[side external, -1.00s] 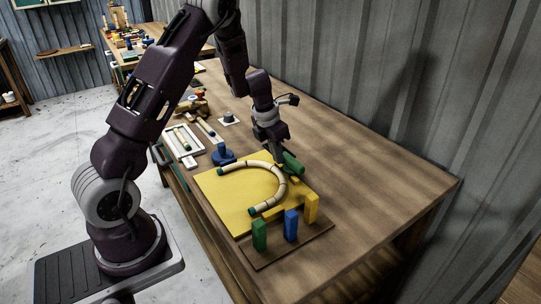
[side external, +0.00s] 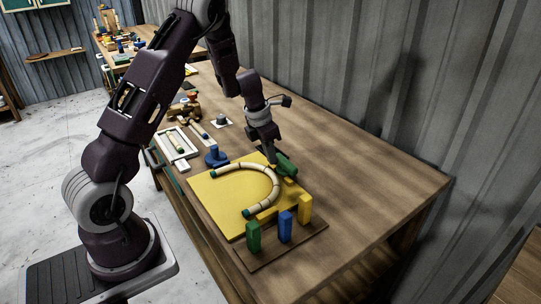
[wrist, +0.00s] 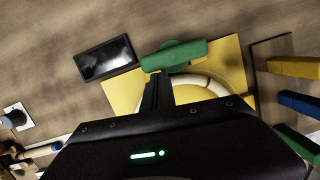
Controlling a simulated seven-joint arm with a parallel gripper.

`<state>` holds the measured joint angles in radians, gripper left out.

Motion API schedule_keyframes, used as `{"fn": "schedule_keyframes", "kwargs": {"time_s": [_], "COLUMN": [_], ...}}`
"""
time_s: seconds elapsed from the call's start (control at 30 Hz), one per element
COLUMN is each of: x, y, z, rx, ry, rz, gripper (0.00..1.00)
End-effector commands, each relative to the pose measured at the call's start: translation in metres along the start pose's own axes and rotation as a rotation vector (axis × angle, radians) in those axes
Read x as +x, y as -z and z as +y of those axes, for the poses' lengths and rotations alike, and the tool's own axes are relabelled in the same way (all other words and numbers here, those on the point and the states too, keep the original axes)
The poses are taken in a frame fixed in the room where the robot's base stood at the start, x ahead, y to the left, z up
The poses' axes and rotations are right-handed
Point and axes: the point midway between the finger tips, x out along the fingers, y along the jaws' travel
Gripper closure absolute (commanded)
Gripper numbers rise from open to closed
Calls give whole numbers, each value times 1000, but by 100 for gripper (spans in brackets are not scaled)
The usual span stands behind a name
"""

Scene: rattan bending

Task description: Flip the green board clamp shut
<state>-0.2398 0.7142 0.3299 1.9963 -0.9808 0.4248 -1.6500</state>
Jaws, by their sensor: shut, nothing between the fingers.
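The green board clamp (side external: 287,165) sits at the far edge of the yellow board (side external: 222,207). In the wrist view the green clamp (wrist: 174,56) lies as a bar along the board's edge, just beyond my fingertips. A bent rattan piece (side external: 272,180) with dark green ends curves in a U on the board, partly hidden by my gripper in the wrist view. My gripper (side external: 273,161) is shut and empty, pointing down beside the clamp. In the wrist view my fingers (wrist: 157,84) are close to the clamp; I cannot tell whether they touch it.
A brown rack (side external: 270,252) with green, blue and yellow blocks stands at the board's near end. A blue round piece (side external: 215,157) and a white tray (side external: 177,142) lie to the left. A black rectangular panel (wrist: 106,58) lies near the clamp. The table's right side is clear.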

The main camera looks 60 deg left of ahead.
Motion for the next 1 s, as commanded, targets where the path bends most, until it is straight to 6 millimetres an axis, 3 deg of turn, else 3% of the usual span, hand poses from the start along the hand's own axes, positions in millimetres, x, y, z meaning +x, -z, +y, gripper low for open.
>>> {"fn": "schedule_keyframes", "kwargs": {"time_s": [0.37,1.0], "x": [2,8], "y": [-7,-30], "z": [7,17], "rx": [205,798], "ry": [51,197], "rz": [-2,-1], "gripper": [100,100]}}
